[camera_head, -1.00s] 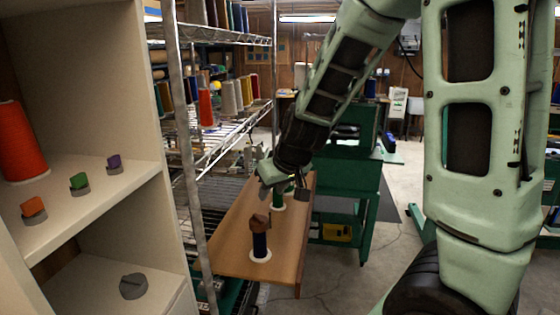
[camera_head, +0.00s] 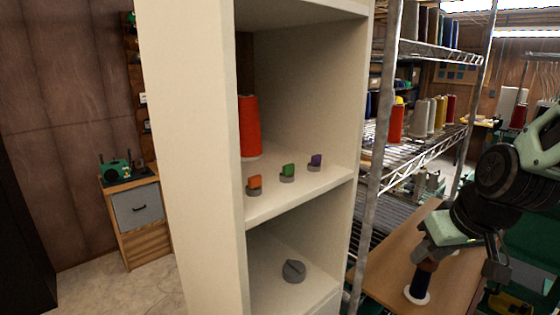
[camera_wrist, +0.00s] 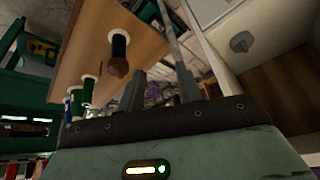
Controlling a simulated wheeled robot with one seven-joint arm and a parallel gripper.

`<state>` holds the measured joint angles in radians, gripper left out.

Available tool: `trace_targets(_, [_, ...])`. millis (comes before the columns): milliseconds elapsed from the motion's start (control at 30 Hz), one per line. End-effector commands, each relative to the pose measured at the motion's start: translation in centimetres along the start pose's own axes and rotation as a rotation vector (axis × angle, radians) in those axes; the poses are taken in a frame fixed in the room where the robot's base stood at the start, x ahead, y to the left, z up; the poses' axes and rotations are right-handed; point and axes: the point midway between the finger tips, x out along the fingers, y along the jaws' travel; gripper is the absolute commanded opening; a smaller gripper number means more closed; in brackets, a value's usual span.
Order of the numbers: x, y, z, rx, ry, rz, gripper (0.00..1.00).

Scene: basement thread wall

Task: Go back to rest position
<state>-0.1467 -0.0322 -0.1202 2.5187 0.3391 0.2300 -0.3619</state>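My gripper (camera_head: 455,248) is at the right of the head view, over the wooden board (camera_head: 388,282). In the wrist view its two dark fingers stand apart, with nothing held between them (camera_wrist: 160,88). A dark blue spool (camera_head: 420,284) with a white base stands on the board just below the gripper, and it also shows in the wrist view (camera_wrist: 119,46). A brown piece (camera_wrist: 118,67) sits at its top end. Green spools (camera_wrist: 76,100) show at the left of the wrist view.
A cream shelf unit (camera_head: 190,150) stands close in front. It holds a red cone (camera_head: 249,128), orange, green and purple knobs, and a grey knob (camera_head: 293,271) below. A wire rack (camera_head: 372,205) is on its right. Floor is clear at left (camera_head: 105,290).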

Motion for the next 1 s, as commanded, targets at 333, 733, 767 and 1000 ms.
trace_targets(333, [7.8,-14.4,16.2,-0.425,-0.321,-0.151,0.35])
trace_targets(733, [8.0,-16.4,22.0,-0.584,-0.428,-0.122,0.35])
trace_targets(767, [8.0,-16.4,22.0,-0.584,-0.428,-0.122,0.35])
trace_targets(1000, [8.0,-16.4,21.9,-0.582,-0.427,-0.123,0.35])
